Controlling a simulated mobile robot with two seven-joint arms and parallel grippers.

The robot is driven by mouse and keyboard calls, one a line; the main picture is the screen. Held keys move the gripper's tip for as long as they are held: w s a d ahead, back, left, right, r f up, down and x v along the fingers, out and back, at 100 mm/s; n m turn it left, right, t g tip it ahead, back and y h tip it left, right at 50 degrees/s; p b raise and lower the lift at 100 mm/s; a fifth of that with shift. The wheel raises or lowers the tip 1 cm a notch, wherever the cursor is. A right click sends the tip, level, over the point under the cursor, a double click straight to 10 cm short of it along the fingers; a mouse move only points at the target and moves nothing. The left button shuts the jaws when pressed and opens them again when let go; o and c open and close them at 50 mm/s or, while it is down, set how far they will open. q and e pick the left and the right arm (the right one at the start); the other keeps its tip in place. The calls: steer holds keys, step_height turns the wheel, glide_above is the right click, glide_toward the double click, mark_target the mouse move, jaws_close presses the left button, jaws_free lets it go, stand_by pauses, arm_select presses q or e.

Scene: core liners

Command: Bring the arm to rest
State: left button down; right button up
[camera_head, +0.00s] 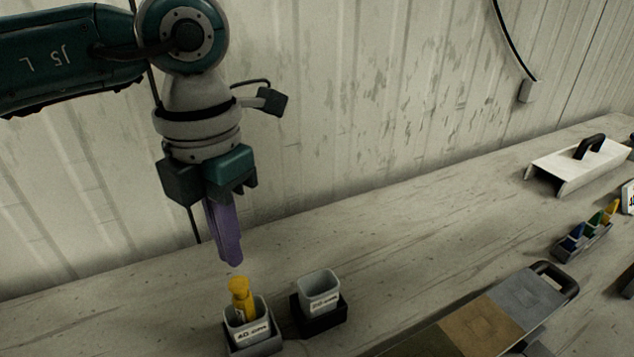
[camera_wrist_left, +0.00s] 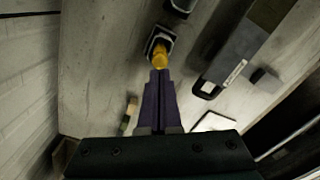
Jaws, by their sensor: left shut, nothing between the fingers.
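My left gripper (camera_head: 231,262) hangs pointing down above the workbench (camera_head: 420,215), with its purple fingers shut and nothing between them. Its fingertips also show in the left wrist view (camera_wrist_left: 159,75). Below them, a yellow-handled tool (camera_head: 239,295) stands upright in a labelled cup in a dark holder (camera_head: 252,335). The yellow handle shows just beyond the fingertips in the left wrist view (camera_wrist_left: 159,57). In the head view a gap shows between the fingertips and the handle. My right gripper is not in view.
A second labelled cup (camera_head: 320,290), which looks empty, stands in a black holder to the right. A long tray (camera_head: 475,325) with coloured sections lies at the lower right. A rack of coloured tools (camera_head: 582,240) and a white handled cover (camera_head: 580,163) stand farther right. A corrugated wall (camera_head: 370,90) rises behind.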

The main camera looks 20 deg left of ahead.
arm_select(q)
steer(key=shift+r+p, duration=0.4)
steer(key=shift+r, duration=0.45)
